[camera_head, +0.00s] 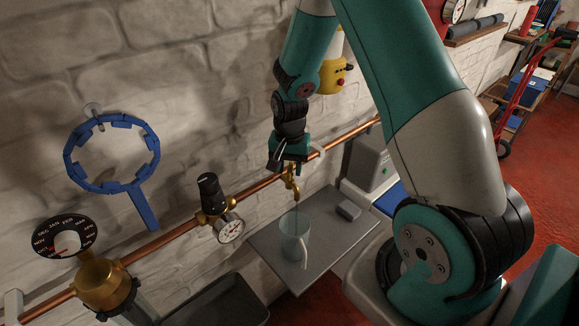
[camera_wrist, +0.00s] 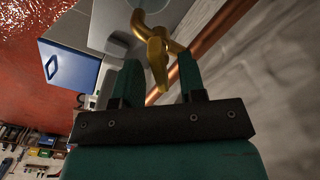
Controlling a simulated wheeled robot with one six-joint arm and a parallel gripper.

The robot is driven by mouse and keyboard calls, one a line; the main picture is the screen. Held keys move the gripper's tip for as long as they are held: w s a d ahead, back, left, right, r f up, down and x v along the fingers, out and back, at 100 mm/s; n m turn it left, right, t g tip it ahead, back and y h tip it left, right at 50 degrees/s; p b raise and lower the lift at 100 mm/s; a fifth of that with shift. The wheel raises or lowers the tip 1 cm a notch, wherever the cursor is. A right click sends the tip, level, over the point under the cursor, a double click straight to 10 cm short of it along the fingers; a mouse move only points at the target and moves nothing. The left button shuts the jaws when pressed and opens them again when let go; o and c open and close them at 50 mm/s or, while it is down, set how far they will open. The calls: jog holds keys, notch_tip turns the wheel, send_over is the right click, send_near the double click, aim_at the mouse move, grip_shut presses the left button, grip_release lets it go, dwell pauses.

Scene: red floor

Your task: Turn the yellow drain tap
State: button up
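The yellow drain tap (camera_head: 291,183) hangs from the copper pipe on the white brick wall. It also shows in the wrist view (camera_wrist: 157,62), where its lever reaches into the gap between my fingers. My gripper (camera_head: 285,165) is just above the tap, pointing down. In the wrist view my gripper (camera_wrist: 160,75) is open, with one finger on either side of the lever and visible room around it. I cannot tell whether either finger touches it. A pale blue mug (camera_head: 291,238) stands below the tap. A thin line shows between tap and mug; I cannot tell whether it is water.
The copper pipe (camera_head: 258,186) runs along the wall close to my gripper. A pressure gauge (camera_head: 230,228) with a black knob is left of the tap. The mug's grey shelf (camera_head: 335,237) also bears a small grey block (camera_head: 349,210). A blue ring wrench (camera_head: 146,207) hangs further left.

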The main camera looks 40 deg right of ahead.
aim_at(290, 167)
notch_tip(290, 167, up, 17)
jog(key=b, duration=0.3)
jog(key=shift+r+b, duration=0.2)
jog(key=shift+b, duration=0.15)
dwell(0.5)
jog(key=s+a+f+n+y+b, duration=0.1)
jog(key=s+a+n+y+b, duration=0.2)
jog(key=s+a+n, duration=1.3)
jog(key=s+a+y, duration=0.1)
jog(key=s+a, duration=0.5)
jog(key=shift+a+f+n+b, duration=0.3)
jog(key=shift+n+b, duration=0.05)
jog(key=shift+n, duration=0.05)
dwell(3.5)
